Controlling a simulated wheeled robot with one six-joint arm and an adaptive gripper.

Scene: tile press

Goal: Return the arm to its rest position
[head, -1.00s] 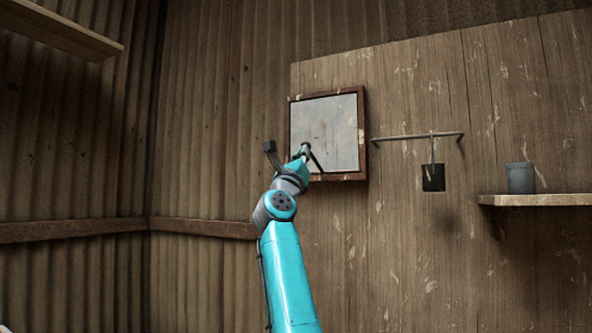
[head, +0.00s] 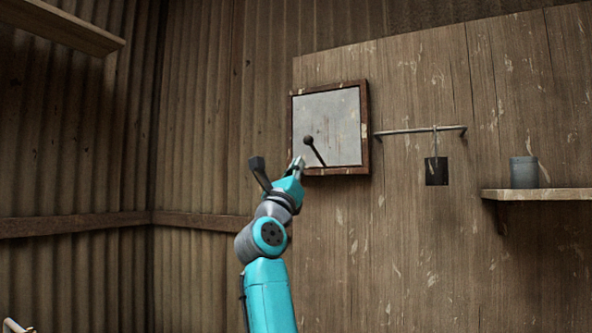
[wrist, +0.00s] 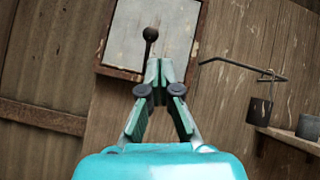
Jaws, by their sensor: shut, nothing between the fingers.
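My gripper (head: 298,166) is at the end of my teal arm, in front of the wall panel and just below and left of the lever. In the wrist view my gripper (wrist: 160,68) has its fingertips together with nothing between them. A framed grey plate (head: 332,125) is mounted on the wooden panel, and it also shows in the wrist view (wrist: 128,40). A dark lever with a round knob (head: 309,141) sticks out from the plate. In the wrist view the lever knob (wrist: 150,34) shows just beyond the fingertips. I cannot tell the exact gap between them.
A metal rail (head: 405,131) with a hanging dark scoop-like piece (head: 436,171) is right of the plate. A grey cup (head: 524,172) stands on a wooden shelf (head: 545,195) further right. A wooden beam (head: 60,25) is at upper left. Room left of my arm is clear.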

